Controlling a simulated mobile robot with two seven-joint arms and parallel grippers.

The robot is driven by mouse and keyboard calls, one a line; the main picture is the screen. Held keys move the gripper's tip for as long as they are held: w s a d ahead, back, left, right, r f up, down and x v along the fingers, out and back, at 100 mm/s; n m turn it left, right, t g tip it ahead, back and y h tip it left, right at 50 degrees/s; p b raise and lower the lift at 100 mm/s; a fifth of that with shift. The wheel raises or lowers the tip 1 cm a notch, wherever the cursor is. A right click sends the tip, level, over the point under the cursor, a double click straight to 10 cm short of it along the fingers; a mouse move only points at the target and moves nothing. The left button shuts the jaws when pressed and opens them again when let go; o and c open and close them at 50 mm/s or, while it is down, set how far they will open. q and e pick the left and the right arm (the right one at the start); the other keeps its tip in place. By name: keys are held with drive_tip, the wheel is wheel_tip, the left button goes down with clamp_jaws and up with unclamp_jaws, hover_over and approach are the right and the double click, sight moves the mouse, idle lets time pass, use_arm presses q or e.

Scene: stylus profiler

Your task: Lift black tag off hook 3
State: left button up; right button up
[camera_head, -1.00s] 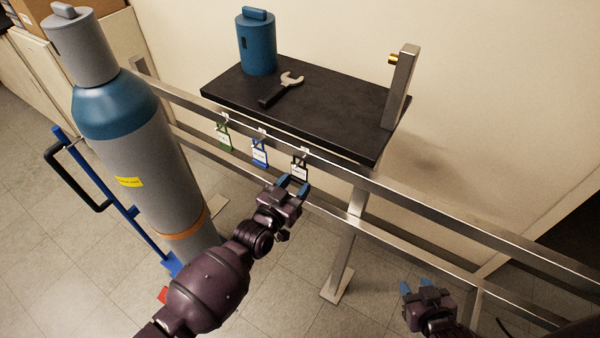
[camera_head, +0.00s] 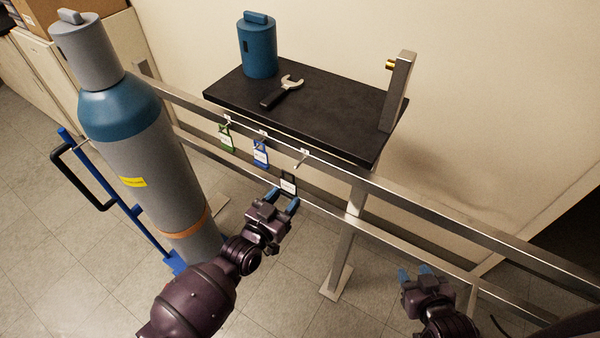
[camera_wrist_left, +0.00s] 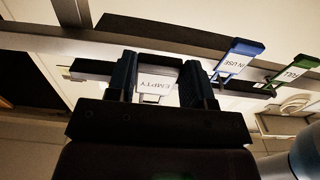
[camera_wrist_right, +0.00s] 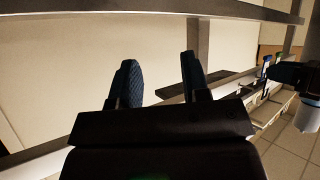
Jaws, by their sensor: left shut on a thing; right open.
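The black tag (camera_head: 289,184) has a white label and sits between the fingertips of my left gripper (camera_head: 283,200), which is shut on it. In the left wrist view its label reads EMPTY (camera_wrist_left: 156,85), between the two fingers. The tag is clear of the third hook (camera_head: 303,158), which is bare on the front rail. My right gripper (camera_head: 416,277) is open and empty at the lower right, away from the tags; its spread fingers show in the right wrist view (camera_wrist_right: 160,85).
A blue IN USE tag (camera_head: 261,153) and a green FULL tag (camera_head: 227,137) hang on the other hooks. A black shelf (camera_head: 330,115) holds a wrench (camera_head: 282,91) and a blue cap (camera_head: 257,45). A gas cylinder (camera_head: 150,150) on a blue cart stands at left.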

use_arm(q)
drive_tip(key=shift+s+a, duration=0.4)
drive_tip(key=shift+s, duration=0.15)
drive_tip(key=shift+s+a+p, duration=0.25)
drive_tip(key=shift+s+p, duration=0.05)
drive_tip(key=shift+p, duration=0.05)
drive_tip(key=shift+s+a, duration=0.2)
drive_tip(key=shift+s, duration=0.15)
use_arm(e)
drive_tip(key=shift+w+r, duration=0.3)
drive_tip(key=shift+r, duration=0.45)
use_arm(q)
drive_tip(key=shift+r, duration=0.1)
